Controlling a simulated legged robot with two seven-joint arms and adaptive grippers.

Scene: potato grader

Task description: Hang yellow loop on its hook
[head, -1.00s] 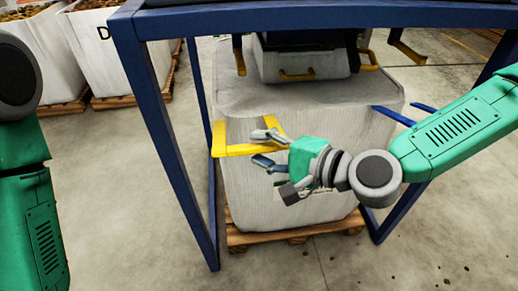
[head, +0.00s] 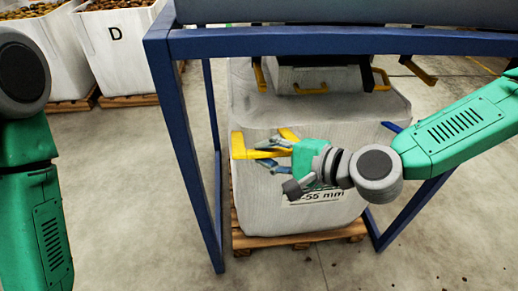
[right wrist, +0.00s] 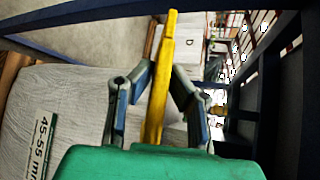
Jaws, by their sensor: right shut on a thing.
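The yellow loop (head: 238,146) is at the upper left front of the white bulk bag (head: 260,205). My right gripper (head: 268,153) is shut on the loop, below the blue frame's top beam. In the right wrist view the loop (right wrist: 159,95) shows as a long yellow strip running up between the two fingers of the gripper (right wrist: 152,100). Yellow hook-like parts hang under the frame, one at the left (head: 259,76) and one at the right (head: 421,72). The loop is apart from both. My left gripper is out of view; only its arm shows.
The blue frame (head: 182,130) stands around the bag, with posts left and right. A grey chute with a yellow handle (head: 310,90) hangs above the bag. The bag stands on a wooden pallet (head: 300,240). A bin marked D (head: 120,55) is behind at left.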

